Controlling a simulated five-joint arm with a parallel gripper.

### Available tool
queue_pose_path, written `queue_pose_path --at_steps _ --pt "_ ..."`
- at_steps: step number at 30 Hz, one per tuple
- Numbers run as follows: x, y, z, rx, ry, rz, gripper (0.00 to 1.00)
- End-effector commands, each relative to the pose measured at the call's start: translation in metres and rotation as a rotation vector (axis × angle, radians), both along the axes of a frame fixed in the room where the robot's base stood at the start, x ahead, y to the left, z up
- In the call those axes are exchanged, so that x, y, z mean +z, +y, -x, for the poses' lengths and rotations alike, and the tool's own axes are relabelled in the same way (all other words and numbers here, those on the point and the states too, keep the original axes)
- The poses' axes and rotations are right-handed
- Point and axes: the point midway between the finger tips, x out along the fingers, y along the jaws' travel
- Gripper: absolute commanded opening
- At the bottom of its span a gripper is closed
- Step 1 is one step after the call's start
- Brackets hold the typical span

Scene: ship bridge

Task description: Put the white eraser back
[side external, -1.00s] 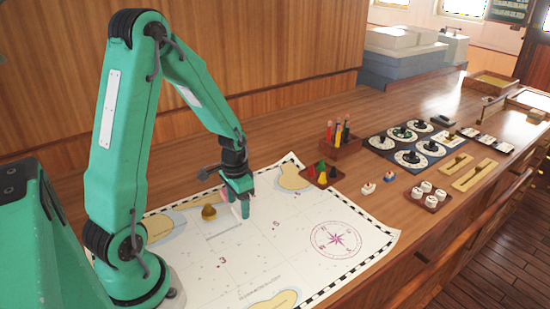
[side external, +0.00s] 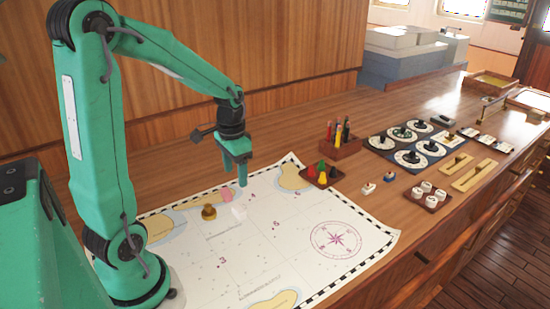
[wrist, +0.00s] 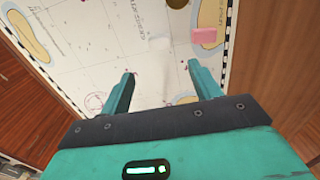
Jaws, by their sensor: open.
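My gripper (side external: 236,176) is raised above the chart, fingers pointing down. In the wrist view, my gripper (wrist: 161,73) has its two fingers well apart with nothing between them.
Right of the chart are a tray of coloured cones (side external: 321,176), a pencil holder (side external: 341,147) and two small blocks (side external: 369,188). The chart's lower middle is mostly clear.

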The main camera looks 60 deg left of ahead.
Motion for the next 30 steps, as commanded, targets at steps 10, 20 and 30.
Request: queue_pose_path --at_steps 10,20,30 --pt "0.0 0.0 0.0 0.0 0.0 0.0 0.63" --pt "0.004 -0.004 0.001 -0.002 -0.009 -0.004 0.63" --pt "0.043 -0.04 0.01 -0.005 -0.114 -0.037 0.63"
